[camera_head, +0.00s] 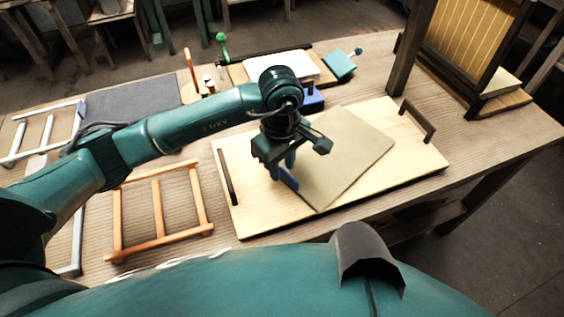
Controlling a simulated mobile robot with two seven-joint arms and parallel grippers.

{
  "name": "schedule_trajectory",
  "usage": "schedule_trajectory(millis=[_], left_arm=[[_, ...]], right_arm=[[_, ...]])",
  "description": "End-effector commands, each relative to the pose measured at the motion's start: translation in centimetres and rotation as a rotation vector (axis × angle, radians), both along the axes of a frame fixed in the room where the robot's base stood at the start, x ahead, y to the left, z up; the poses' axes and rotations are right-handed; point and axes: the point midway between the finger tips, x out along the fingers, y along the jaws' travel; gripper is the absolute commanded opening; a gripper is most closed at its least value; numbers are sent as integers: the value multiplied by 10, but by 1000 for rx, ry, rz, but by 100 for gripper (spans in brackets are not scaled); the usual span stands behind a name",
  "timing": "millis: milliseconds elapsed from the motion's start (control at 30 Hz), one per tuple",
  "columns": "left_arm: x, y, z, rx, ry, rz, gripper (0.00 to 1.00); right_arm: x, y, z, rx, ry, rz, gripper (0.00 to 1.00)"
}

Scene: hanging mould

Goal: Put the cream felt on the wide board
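A flat, tan-cream sheet that looks like the cream felt (345,150) lies at an angle on the wide board (408,160), a pale wooden board with a dark handle at each end. The sheet's near corner points toward the board's front edge. My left gripper (288,178) points down over the left part of the board, at the sheet's left edge. Its blue-tipped fingers hide part of that edge. I cannot tell whether they grip the sheet or are apart. My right gripper is not in view.
An orange wooden frame (158,208) lies left of the board. A white-topped stack (293,67), a blue block (313,98) and a teal block (339,66) sit behind. A dark upright frame with a slatted panel (468,40) stands back right.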

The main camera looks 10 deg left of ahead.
Motion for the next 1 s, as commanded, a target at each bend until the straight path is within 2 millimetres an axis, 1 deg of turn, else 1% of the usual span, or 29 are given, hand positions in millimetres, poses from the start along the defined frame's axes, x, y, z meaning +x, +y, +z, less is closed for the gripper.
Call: schedule_trajectory(millis=[133, 233, 367, 600, 700, 833, 1000], left_arm=[[0, 0, 2, 0, 0, 0, 29], [1, 0, 9, -1, -3, 0, 29], [1, 0, 31, -1, -5, -1, 29], [0, 1, 84, 0, -6, -1, 29], [0, 1, 101, 0, -4, 0, 29], [-1, 1, 116, 0, -2, 0, 29], [-1, 1, 122, 1, 1, 0, 29]], right_arm=[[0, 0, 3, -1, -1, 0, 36], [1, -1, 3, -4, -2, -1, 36], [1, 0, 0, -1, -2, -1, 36], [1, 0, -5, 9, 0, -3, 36], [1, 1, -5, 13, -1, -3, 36], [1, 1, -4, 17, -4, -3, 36], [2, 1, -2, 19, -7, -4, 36]])
